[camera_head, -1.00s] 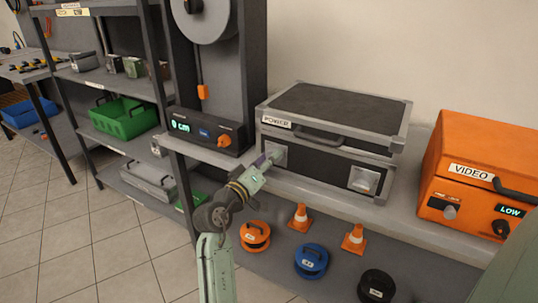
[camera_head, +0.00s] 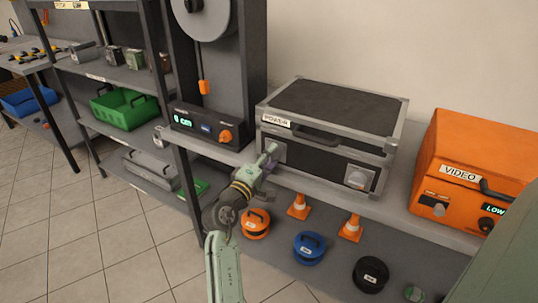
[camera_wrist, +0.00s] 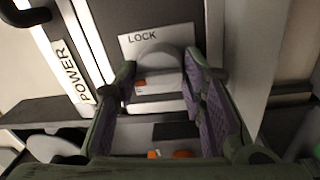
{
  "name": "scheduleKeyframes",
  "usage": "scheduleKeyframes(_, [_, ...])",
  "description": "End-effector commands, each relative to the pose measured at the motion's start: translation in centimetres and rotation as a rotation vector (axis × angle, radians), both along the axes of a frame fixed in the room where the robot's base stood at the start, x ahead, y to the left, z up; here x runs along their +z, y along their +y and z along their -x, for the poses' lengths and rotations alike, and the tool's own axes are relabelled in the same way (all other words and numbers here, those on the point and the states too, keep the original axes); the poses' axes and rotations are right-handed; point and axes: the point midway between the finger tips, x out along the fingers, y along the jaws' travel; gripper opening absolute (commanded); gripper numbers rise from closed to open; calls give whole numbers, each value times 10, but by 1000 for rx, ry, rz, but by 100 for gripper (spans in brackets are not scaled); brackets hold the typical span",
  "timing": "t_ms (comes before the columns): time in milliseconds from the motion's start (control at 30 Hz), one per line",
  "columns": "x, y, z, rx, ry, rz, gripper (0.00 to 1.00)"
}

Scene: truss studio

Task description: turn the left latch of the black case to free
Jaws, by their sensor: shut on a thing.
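The black case (camera_head: 335,112), with grey metal edges and a POWER label, stands on the shelf in the head view. My gripper (camera_head: 271,156) is at its front left, over the left latch, and hides most of it. In the wrist view the left latch (camera_wrist: 158,60) is a pale rounded knob on a white plate that reads LOCK. My gripper (camera_wrist: 160,80) has its green fingers with purple pads on either side of this knob, shut on it. An orange mark shows just below the knob. The right latch (camera_head: 359,179) sits free on the case's front.
An orange VIDEO case (camera_head: 474,170) stands to the right. A black device with a green display (camera_head: 205,130) is close on the left. Cable reels (camera_head: 310,248) and orange cones (camera_head: 299,206) are on the lower shelf. The floor at left is clear.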

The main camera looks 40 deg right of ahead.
Motion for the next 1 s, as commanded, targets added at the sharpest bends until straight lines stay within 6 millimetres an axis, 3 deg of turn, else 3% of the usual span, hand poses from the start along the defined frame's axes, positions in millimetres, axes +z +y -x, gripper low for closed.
scheduleKeyframes(400, [-1, 1, -1, 1, 10, 3, 9])
scheduleKeyframes(433, [-1, 1, -1, 0, 10, 3, 38])
scheduleKeyframes(700, [-1, 0, 0, 1, 8, 2, 56])
scheduleKeyframes(1000, [0, 1, 0, -1, 6, 3, 57])
